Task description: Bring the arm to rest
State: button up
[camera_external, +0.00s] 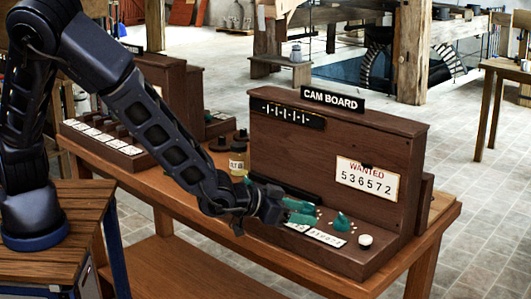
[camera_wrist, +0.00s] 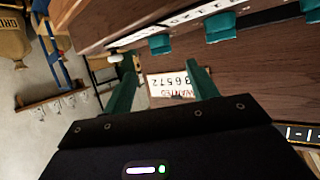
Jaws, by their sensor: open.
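My arm reaches right from its base on the wooden stand, and my gripper (camera_external: 305,211) hangs low in front of the cam board (camera_external: 300,140). In the wrist view my gripper (camera_wrist: 162,78) shows its two teal fingers spread apart with nothing between them. Past the fingers is the white WANTED card (camera_wrist: 172,84), upside down there; in the outside view the card (camera_external: 367,179) reads 536572. A teal piece (camera_external: 341,222) stands on the board's ledge just right of the fingers. The wrist view shows several teal pieces, one being this piece (camera_wrist: 220,27).
A white knob (camera_external: 365,240) and a white label strip (camera_external: 325,238) are on the ledge. A jar (camera_external: 238,162) stands left of the board, behind my forearm. A rack of white tiles (camera_external: 110,142) lies farther left on the bench (camera_external: 225,238).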

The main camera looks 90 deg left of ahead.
dwell(0.4)
jog(key=s+a+r+m+g+h, duration=0.1)
jog(key=s+a+r+g+h, duration=0.25)
jog(key=s+r, duration=0.8)
jog(key=s+a+r+g+h, duration=0.3)
jog(key=s+r, duration=0.5)
jog(key=s, duration=0.6)
jog(key=s+a+r+m+g+y, duration=0.1)
jog(key=s+a+r, duration=0.1)
jog(key=s, duration=0.8)
jog(key=s+a+r+m+g+y, duration=0.1)
jog(key=s+a+r, duration=0.2)
jog(key=s, duration=0.8)
jog(key=shift+r+y, duration=0.35)
jog(key=shift+r, duration=0.05)
